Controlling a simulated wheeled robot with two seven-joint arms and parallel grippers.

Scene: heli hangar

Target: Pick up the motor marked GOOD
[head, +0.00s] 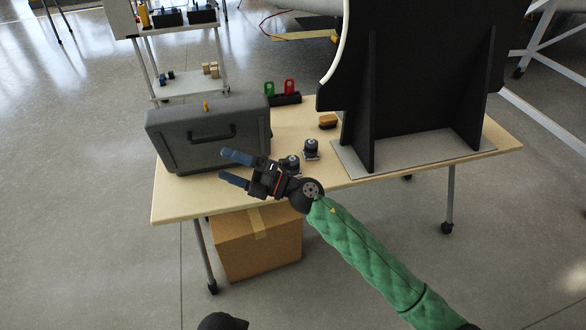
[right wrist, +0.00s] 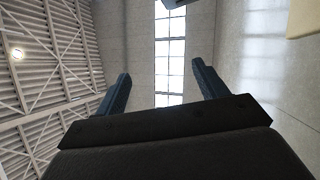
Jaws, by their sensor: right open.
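Two small dark motors stand on the table in the head view. One motor (head: 311,149) stands behind my right wrist, and the other motor (head: 291,162) is nearer and partly covered by my gripper. I cannot read any marking on either one. My right gripper (head: 229,166) is open and empty, with its blue fingers pointing left in front of the grey case. In the right wrist view the two fingers (right wrist: 160,90) are spread apart with nothing between them.
A grey case (head: 170,145) stands on the left of the table (head: 400,172). A large black panel stand (head: 405,80) fills the right. A wooden-backed brush (head: 328,121) and a dark holder with green and red tags (head: 285,98) are behind the motors. A cardboard box (head: 280,250) sits below.

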